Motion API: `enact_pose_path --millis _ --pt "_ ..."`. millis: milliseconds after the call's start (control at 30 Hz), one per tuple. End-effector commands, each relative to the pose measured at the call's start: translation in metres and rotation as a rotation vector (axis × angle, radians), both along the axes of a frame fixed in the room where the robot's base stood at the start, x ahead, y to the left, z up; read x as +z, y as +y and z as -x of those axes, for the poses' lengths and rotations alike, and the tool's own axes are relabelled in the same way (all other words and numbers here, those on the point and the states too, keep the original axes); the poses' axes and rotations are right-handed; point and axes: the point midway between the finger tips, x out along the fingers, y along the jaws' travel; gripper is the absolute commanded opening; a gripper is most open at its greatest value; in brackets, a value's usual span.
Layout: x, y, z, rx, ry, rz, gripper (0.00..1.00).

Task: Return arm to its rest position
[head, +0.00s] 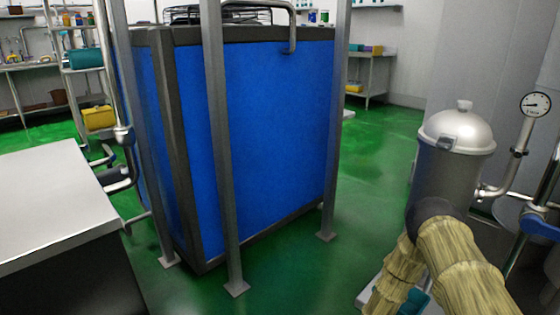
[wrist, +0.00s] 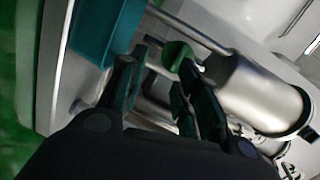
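My gripper (wrist: 155,78) shows in the wrist view, with its two dark fingers apart and nothing seen held between them. A round green piece (wrist: 178,55) and a shiny metal cylinder (wrist: 255,90) lie beyond the fingers, to the right. I cannot tell how far they are from the fingers. A teal container (wrist: 105,38) is at the upper left, beyond the left finger. The gripper does not show in the head view.
A large blue cabinet (head: 268,140) with grey posts stands in the middle of the head view. A steel-topped table (head: 50,200) is at the left. A lidded metal vessel (head: 452,165) with a gauge (head: 535,104) is at the right. Green floor (head: 380,150) is clear between.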

Motion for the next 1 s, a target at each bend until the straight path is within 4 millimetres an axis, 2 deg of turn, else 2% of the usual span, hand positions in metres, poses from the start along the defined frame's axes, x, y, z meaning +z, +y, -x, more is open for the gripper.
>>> enact_pose_path --millis 33,167,267,400,500,600,700,1000 --pt "-0.01 0.017 0.011 0.067 0.104 0.011 0.33" --pt "-0.038 0.061 0.053 0.288 0.424 0.074 0.33" --pt "-0.055 0.092 0.096 0.48 0.66 0.137 0.33" --pt "-0.067 0.126 0.168 0.762 0.955 0.235 0.33" --pt "-0.068 0.144 0.224 0.966 1.134 0.303 0.33" --pt "-0.063 0.154 0.275 1.155 1.279 0.362 0.33" --pt "-0.055 0.16 0.318 1.312 1.384 0.409 0.33" --pt "-0.024 0.166 0.414 1.68 1.577 0.494 0.33"
